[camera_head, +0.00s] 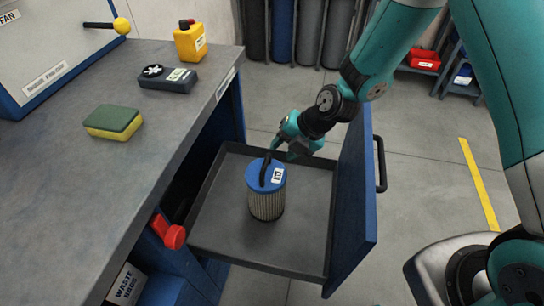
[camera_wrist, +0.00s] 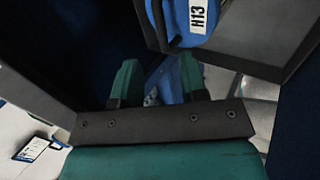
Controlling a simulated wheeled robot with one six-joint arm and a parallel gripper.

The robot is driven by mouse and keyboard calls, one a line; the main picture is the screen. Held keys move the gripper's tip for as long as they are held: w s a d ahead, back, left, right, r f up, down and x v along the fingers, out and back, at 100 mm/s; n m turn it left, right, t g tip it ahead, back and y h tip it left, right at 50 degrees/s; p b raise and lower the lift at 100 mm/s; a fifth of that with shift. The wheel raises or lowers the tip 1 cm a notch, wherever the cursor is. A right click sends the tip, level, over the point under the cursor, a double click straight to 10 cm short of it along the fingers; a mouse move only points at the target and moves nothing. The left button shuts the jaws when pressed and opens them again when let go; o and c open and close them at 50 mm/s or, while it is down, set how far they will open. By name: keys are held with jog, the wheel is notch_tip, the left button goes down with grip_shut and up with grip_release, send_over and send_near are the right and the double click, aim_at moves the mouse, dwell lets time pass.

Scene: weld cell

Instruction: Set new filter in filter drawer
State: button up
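The filter (camera_head: 267,200) is a pleated cylinder with a blue cap, a white label and a dark handle. It stands upright in the pulled-out filter drawer (camera_head: 222,228), near the middle of its grey floor. In the wrist view its blue cap (camera_wrist: 187,38), marked H13, is at the top edge, beyond my fingertips. My gripper (camera_head: 285,149) is just behind the filter's top in the head view, close to the handle. Whether it touches cannot be told there. In the wrist view my gripper's two teal fingers (camera_wrist: 158,78) are apart, with no filter part between them.
The drawer's blue front (camera_head: 352,215) with a black handle stands close right of my gripper. The bench (camera_head: 75,195) at left holds a sponge (camera_head: 114,122), a dark meter (camera_head: 167,78) and a yellow bottle (camera_head: 190,41). A red handle (camera_head: 168,232) sticks out below the bench edge.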

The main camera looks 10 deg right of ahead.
jog(key=s+d+r+m+g, duration=0.1)
jog(key=s+r+m, duration=0.4)
jog(key=r, duration=0.3)
jog(key=s+r+m, duration=0.4)
jog(key=r+m, duration=0.2)
jog(key=r, duration=0.2)
jog(key=s+d+r+m+h, duration=0.1)
jog(key=s+r+m, duration=0.3)
jog(key=s+m, duration=0.2)
jog(key=s+d+r+m+g+h, duration=0.1)
jog(key=s+d+r+m, duration=0.1)
jog(key=s+r+m, duration=0.2)
jog(key=s+m, duration=0.3)
jog(key=s, duration=0.1)
jog(key=shift+g, duration=0.3)
